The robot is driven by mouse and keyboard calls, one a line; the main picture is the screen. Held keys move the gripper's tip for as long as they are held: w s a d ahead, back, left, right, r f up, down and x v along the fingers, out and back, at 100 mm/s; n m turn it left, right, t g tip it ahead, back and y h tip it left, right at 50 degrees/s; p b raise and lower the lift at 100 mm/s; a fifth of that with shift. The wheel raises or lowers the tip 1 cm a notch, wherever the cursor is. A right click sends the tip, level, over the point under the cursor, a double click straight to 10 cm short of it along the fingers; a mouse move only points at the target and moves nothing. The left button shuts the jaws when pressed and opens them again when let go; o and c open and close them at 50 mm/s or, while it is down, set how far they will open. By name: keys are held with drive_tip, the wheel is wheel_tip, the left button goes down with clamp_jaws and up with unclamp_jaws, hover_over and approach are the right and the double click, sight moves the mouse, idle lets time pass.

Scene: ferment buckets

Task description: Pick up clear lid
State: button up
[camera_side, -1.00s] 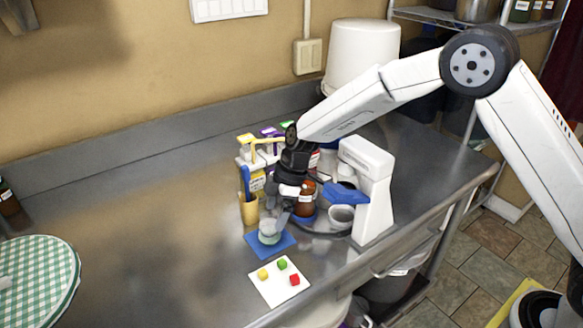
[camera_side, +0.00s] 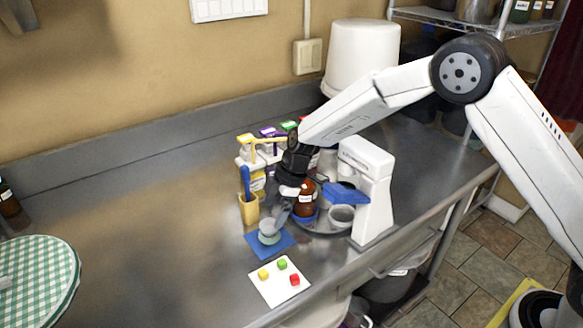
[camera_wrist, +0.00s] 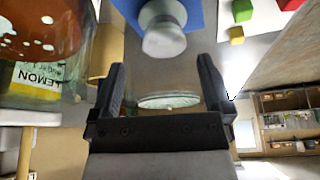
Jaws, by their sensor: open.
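My gripper (camera_side: 284,208) points down just behind the blue mat (camera_side: 288,244) in the side view. In the wrist view my gripper (camera_wrist: 161,65) has its two dark fingers wide apart. A pale, see-through round disc (camera_wrist: 168,101), which looks like the clear lid, shows between the fingers near the palm; I cannot tell whether they touch it. A small pale green round piece with a greyish top (camera_side: 269,233) stands on the blue mat; it also shows beyond the fingertips in the wrist view (camera_wrist: 163,28). In the side view the fingers partly hide what is beneath them.
An amber bottle (camera_side: 306,198) stands close right of my gripper, by a white machine (camera_side: 373,195) with a blue part. A tan cup (camera_side: 249,211) with a blue tool is at left. A white card (camera_side: 278,290) with coloured cubes lies in front. The left counter is mostly clear.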

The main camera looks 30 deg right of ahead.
sight(270, 224)
drive_tip(key=x, duration=0.3)
drive_tip(key=shift+s+f, duration=0.15)
drive_tip(key=shift+s, duration=0.15)
drive_tip(key=shift+x, duration=0.95)
drive_tip(key=shift+w, duration=0.1)
drive_tip(key=c, duration=1.3)
